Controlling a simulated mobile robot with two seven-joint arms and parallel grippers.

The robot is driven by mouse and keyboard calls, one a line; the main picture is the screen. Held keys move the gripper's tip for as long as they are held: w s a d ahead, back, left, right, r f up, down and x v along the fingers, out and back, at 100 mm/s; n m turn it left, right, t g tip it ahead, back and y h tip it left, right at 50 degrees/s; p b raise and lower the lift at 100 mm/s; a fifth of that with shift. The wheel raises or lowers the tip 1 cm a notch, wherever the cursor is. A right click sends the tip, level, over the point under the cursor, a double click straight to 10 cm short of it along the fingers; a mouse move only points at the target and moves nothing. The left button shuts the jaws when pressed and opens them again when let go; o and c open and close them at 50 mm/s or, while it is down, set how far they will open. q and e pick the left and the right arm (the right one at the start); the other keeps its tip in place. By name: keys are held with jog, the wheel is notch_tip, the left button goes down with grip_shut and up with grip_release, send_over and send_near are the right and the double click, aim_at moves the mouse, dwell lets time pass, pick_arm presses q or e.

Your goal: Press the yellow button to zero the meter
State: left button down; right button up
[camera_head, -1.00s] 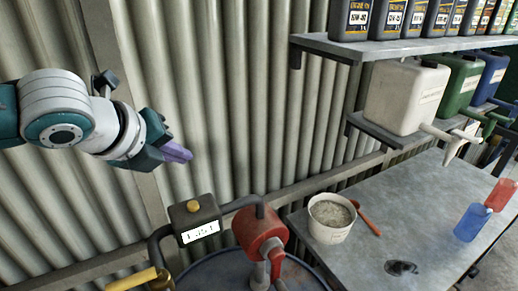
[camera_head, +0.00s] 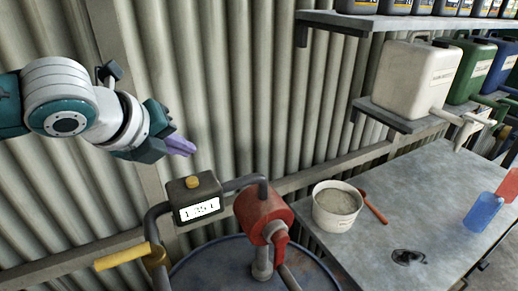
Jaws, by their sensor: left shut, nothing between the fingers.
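The yellow button (camera_head: 192,182) sits on top of a dark meter box (camera_head: 177,191). The meter's white display (camera_head: 200,209) faces me, with digits that look like 1.35 L. The meter is on a pipe beside a red pump (camera_head: 262,212) on a blue drum (camera_head: 215,262). My left gripper (camera_head: 190,149) comes in from the left, shut and empty, its purple fingertips pointing right. In the picture it is above the button and apart from it. My right gripper is not in view.
A yellow-handled nozzle (camera_head: 123,256) hangs left of the meter. A grey workbench (camera_head: 385,215) at right holds a white tub (camera_head: 336,208), a red-handled tool (camera_head: 373,207) and a blue jug (camera_head: 479,213). A shelf (camera_head: 402,119) with jerrycans is above. Corrugated wall stands behind.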

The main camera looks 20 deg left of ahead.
aim_at(192, 182)
pick_arm(q)
notch_tip(192, 182, down, 2)
jog(key=shift+f+b, duration=0.1)
jog(key=shift+b, duration=0.5)
jog(key=shift+f+b, duration=0.45)
jog(key=shift+f, duration=0.4)
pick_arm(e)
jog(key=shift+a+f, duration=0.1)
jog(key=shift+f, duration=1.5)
pick_arm(q)
jog(key=shift+f, duration=0.15)
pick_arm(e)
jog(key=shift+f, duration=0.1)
pick_arm(q)
jog(key=shift+f, duration=0.3)
jog(key=shift+f+b, duration=0.4)
jog(key=shift+f, duration=0.05)
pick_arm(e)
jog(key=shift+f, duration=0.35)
pick_arm(q)
jog(key=shift+r+p, duration=0.9)
jog(key=shift+p, duration=0.15)
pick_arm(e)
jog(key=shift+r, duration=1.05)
